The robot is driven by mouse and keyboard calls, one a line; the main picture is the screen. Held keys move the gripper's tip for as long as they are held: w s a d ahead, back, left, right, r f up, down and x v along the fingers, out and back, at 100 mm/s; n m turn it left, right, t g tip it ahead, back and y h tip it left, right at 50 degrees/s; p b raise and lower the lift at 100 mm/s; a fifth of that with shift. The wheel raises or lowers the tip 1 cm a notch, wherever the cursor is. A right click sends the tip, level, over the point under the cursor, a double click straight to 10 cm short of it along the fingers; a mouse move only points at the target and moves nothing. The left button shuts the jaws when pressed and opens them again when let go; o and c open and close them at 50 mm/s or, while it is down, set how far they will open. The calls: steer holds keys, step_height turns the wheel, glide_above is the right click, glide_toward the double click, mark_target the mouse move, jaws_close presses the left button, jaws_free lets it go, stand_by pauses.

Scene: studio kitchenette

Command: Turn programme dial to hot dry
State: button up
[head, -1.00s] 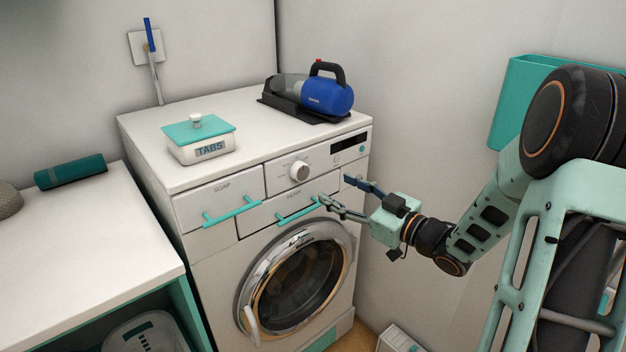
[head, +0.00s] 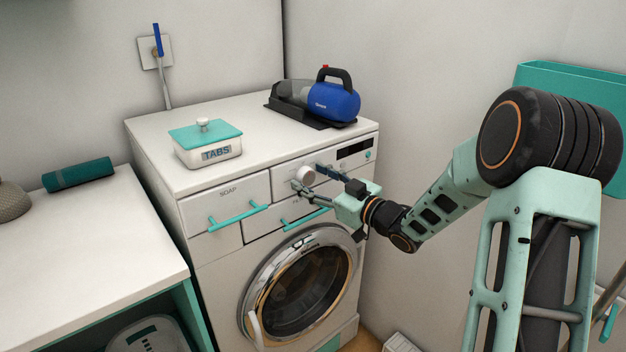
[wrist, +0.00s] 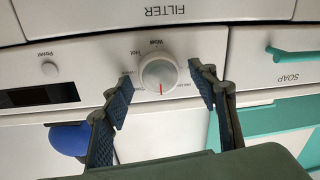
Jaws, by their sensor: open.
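The programme dial (head: 306,175) is a round white knob on the white washing machine's front panel. It also shows in the wrist view (wrist: 158,72), where its red mark points down in the picture, away from the FILTER drawer. My gripper (head: 309,179) is open and empty in front of the dial. In the wrist view my gripper's blue-padded fingertips (wrist: 161,83) lie on either side of the dial, with gaps between them and it. In the head view a finger partly hides the dial.
The SOAP drawer (head: 225,207) and FILTER drawer below the dial have teal bar handles. A small power button (wrist: 49,69) and dark display (head: 354,149) share the panel. A TABS box (head: 207,152) and blue handheld vacuum (head: 333,101) stand on top. A wall is close on the right.

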steer(key=c, duration=1.2)
steer(key=shift+o, duration=0.2)
steer(key=shift+f+n+b, duration=0.1)
steer(key=shift+n+b, duration=0.3)
steer(key=shift+b, duration=0.15)
steer(key=n+b, duration=0.2)
steer(key=b, duration=0.1)
steer(key=shift+f+n, duration=0.15)
steer(key=shift+n, duration=0.15)
steer(key=n+b, duration=0.3)
steer(key=shift+s+a+b, duration=0.1)
steer(key=shift+b, duration=0.3)
steer(key=shift+n+h+b, duration=0.3)
steer(key=shift+n+b, duration=0.7)
steer(key=shift+b, duration=0.05)
steer(key=shift+r, duration=0.2)
